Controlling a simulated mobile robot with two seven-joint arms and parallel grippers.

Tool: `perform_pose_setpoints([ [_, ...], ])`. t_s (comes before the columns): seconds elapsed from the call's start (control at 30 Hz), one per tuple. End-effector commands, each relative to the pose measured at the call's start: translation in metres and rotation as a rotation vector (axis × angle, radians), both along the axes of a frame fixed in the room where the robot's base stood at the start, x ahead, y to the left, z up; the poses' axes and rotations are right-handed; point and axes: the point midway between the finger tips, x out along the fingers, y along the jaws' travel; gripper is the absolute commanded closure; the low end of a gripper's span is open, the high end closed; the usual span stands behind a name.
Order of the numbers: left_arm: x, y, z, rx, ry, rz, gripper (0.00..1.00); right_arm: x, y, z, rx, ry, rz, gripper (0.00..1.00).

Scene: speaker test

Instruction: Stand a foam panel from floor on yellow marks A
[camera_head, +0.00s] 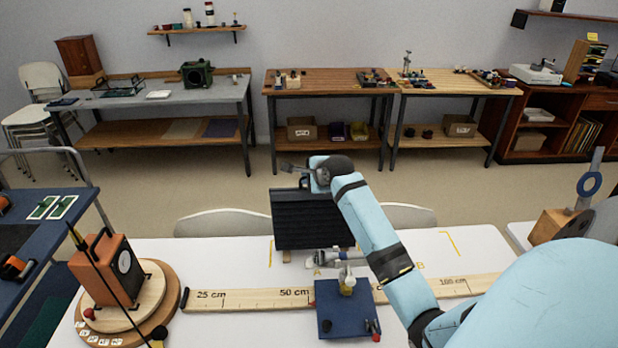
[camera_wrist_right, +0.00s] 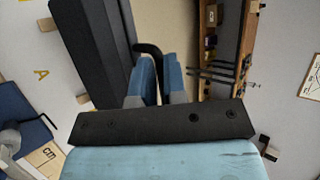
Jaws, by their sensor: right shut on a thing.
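The black ridged foam panel (camera_head: 310,220) is upright at the middle of the white table, near the yellow A mark (camera_wrist_right: 41,75) and a yellow corner line (camera_head: 271,252). A wooden foot (camera_head: 287,256) shows under it; I cannot tell whether it bears fully on the table. My right gripper (camera_head: 301,172) is at the panel's top edge. In the right wrist view its blue fingers (camera_wrist_right: 156,82) are shut on a black hooked handle (camera_wrist_right: 148,50) beside the panel (camera_wrist_right: 92,50). The panel's far side is hidden. My left gripper is not in view.
A wooden ruler (camera_head: 245,299) crosses the table in front of the panel. A blue pad (camera_head: 330,325) with small items overlaps it. An orange speaker (camera_head: 98,270) stands on a round wooden turntable (camera_head: 160,300) at left. Yellow B marks (camera_head: 452,243) lie at right.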

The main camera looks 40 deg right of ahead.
Motion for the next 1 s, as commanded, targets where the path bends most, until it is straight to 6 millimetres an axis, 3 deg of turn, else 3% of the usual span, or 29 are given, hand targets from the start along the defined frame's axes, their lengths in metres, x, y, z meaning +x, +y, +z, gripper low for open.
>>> perform_pose_setpoints([
  [0.1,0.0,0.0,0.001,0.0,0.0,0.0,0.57,0.0,0.0,0.0,-0.001,-0.002,0.0,1.0],
  [0.13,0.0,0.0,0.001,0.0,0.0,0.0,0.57,0.0,0.0,-0.001,0.0,0.001,0.0,0.86],
  [0.23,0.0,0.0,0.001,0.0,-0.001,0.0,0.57,0.0,0.0,-0.001,0.0,0.0,0.0,0.63],
  [0.63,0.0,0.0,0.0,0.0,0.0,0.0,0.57,-0.005,0.001,0.004,0.0,-0.001,0.001,0.63],
  [1.0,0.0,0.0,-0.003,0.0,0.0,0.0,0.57,-0.062,0.012,0.049,-0.002,-0.003,0.0,0.63],
])
